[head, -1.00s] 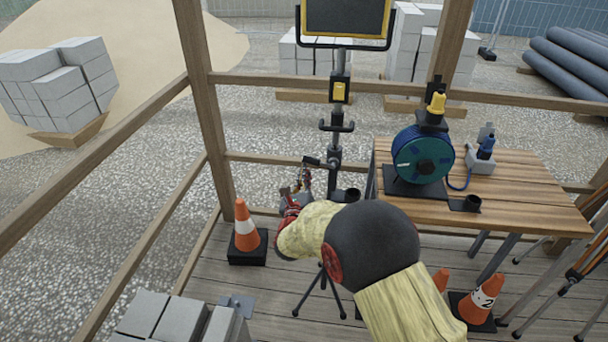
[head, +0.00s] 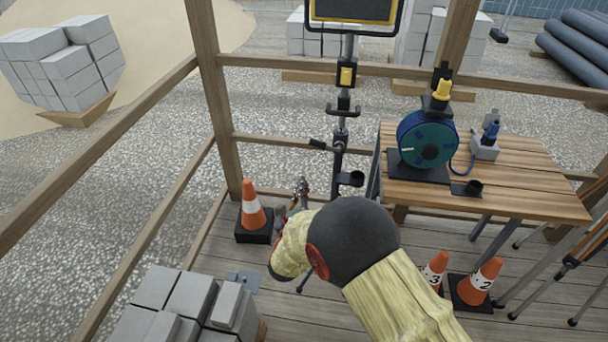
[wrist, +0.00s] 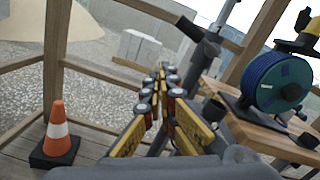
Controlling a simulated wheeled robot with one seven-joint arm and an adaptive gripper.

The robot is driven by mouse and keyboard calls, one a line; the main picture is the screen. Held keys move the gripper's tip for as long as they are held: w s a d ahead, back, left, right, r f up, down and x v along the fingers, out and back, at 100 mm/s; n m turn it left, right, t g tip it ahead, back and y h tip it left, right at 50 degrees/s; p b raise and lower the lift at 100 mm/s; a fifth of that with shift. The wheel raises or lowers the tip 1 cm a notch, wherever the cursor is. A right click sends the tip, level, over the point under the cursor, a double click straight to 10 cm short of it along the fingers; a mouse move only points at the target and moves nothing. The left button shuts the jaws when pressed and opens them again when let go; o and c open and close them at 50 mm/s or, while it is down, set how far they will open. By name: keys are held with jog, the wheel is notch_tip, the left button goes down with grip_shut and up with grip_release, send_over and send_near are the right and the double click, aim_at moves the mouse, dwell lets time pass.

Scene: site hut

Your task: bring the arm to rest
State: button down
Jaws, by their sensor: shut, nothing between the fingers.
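My gripper (wrist: 158,95) shows in the wrist view with its fingers together and nothing between them. In the head view my gripper (head: 301,190) is partly hidden behind my own arm. It is in the air to the right of an orange and white cone (head: 253,210) and in front of the lower part of a lamp stand (head: 340,150). The cone also shows at the left of the wrist view (wrist: 57,128).
Grey blocks (head: 190,295) are stacked at front left. Wooden rails (head: 285,65) bound the deck.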

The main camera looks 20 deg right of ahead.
jog(key=shift+s+a, duration=0.25)
jog(key=shift+s, duration=0.15)
